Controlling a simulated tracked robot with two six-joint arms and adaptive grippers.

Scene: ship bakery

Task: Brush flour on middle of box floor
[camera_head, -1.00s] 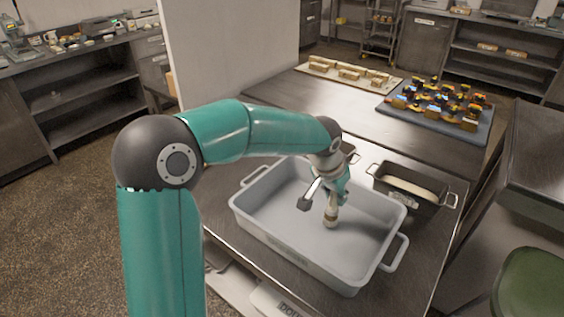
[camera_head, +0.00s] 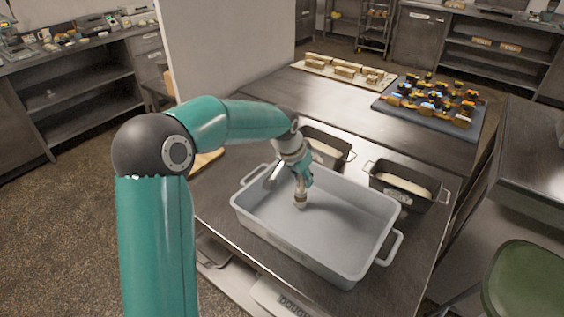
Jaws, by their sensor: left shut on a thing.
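A large grey box (camera_head: 359,268) with handles stands on the metal table, open at the top. My left gripper (camera_head: 298,178) comes in from the left over the box and is shut on a brush (camera_head: 301,199). No flour is clearly visible on the grey box floor (camera_head: 335,225). My right gripper is not in view.
Two dark pans with pale dough, one at the back (camera_head: 337,144) and one at the right (camera_head: 424,200), stand close to the box. A dark tray (camera_head: 455,138) of colourful items and a light board (camera_head: 381,83) with loaves lie farther back. A green stool (camera_head: 525,285) is at lower right.

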